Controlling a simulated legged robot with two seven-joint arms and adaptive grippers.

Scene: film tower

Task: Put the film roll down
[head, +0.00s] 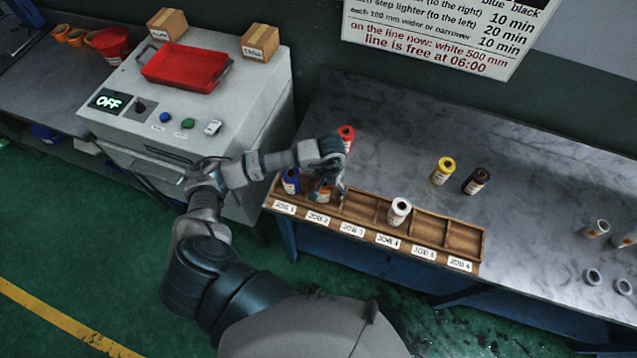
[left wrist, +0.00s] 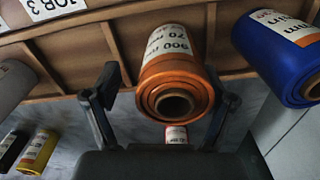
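An orange film roll (head: 322,194) stands in the JOB 2 compartment of the wooden rack (head: 461,240). My left gripper (head: 331,180) is over it from above. In the left wrist view the orange roll (left wrist: 174,85) lies between the two fingers of my left gripper (left wrist: 165,100). The fingers are apart, with a visible gap beside the roll on the left finger's side. A blue roll (head: 291,181) stands in JOB 1. A white roll (head: 399,211) stands in JOB 4. My right gripper is not in view.
A red roll (head: 346,135) stands behind the rack, close to my left gripper. A yellow roll (head: 443,171) and a dark roll (head: 476,181) stand on the bench (head: 540,190). A grey machine (head: 225,110) reading OFF is at left. JOB 3, 5 and 6 look empty.

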